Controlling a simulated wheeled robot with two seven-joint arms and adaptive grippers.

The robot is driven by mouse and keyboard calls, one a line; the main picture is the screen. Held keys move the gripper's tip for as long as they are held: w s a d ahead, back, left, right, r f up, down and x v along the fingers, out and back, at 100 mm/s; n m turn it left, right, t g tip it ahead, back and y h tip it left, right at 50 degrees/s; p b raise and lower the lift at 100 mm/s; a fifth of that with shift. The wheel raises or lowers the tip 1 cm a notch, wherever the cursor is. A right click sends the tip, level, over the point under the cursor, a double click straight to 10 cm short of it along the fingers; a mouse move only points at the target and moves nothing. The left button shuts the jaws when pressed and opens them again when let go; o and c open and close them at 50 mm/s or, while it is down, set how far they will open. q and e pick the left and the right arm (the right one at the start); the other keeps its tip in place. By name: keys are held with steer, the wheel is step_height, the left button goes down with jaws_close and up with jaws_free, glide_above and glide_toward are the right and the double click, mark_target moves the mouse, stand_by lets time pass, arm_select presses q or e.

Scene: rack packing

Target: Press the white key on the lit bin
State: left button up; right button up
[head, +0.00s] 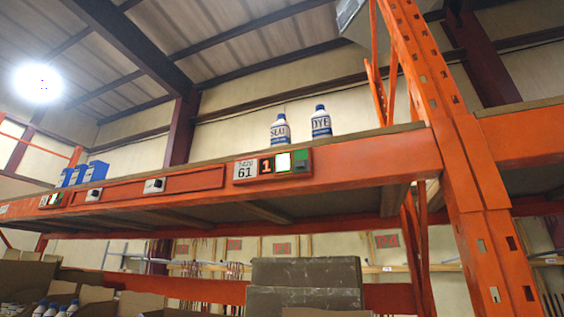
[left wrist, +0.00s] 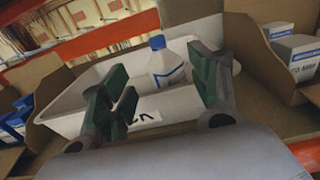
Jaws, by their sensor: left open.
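An orange shelf beam (head: 345,170) carries a key module with a grey label reading 61 (head: 245,170), a lit red digit 1 (head: 266,166), a white key (head: 283,162) and a green part (head: 300,161). No gripper shows in the head view. In the left wrist view my left gripper (left wrist: 163,85) is open, its green-padded fingers apart. A white bottle with a blue cap (left wrist: 166,68) stands beyond and between them in a white tote (left wrist: 82,92). Contact is not visible.
Two white bottles, SEAL (head: 280,131) and DYE (head: 321,123), stand on the shelf above the beam. An orange upright (head: 455,170) rises at right. Cardboard boxes (head: 25,275) sit below left. A cardboard bin (left wrist: 255,55) with white boxes flanks the tote.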

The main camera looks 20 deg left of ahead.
arm_select(q)
jaws_close()
stand_by(1.4)
